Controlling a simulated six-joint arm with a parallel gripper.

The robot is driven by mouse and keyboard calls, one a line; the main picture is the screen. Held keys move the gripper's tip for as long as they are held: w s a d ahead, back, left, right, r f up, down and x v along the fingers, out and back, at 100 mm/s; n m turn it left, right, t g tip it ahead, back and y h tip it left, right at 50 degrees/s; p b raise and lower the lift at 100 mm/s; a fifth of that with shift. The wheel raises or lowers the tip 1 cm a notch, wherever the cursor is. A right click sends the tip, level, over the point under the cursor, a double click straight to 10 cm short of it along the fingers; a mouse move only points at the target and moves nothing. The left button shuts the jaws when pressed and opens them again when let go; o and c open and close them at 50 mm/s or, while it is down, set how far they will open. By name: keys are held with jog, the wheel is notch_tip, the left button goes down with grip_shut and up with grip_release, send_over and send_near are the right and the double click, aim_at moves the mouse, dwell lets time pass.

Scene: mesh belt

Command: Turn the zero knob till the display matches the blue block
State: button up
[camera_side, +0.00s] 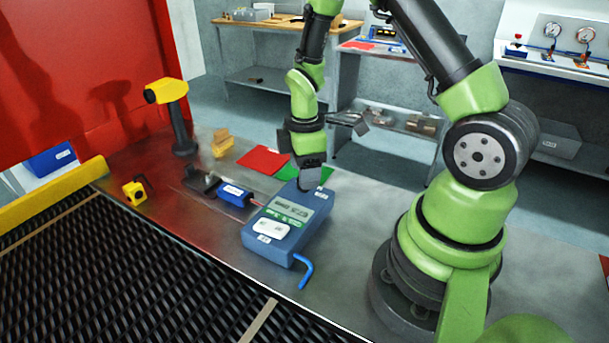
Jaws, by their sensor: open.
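The blue-grey gauge box (262,246) lies on the steel table, with a display (293,199) near its far end. The display shows dark characters too small to read surely. A green label and a white button panel (272,229) sit below it. The blue block (234,195) with a white label lies left of the box, beside a dark metal fixture (203,187). Its marking is too small to read. My gripper (313,183) points down at the far end of the box and is open. The zero knob cannot be made out; the gripper may cover it. Contact cannot be told.
A blue bent hose (306,270) sticks out at the box's near end. A red sheet (263,160) and a green sheet (287,176) lie behind. A yellow-headed scanner (167,92) stands at the back left. The black mesh belt (150,275) runs along the front.

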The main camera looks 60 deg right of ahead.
jog(key=shift+f, duration=1.05)
jog(key=shift+c, duration=0.2)
jog(key=c, duration=0.9)
jog(key=shift+m, duration=0.3)
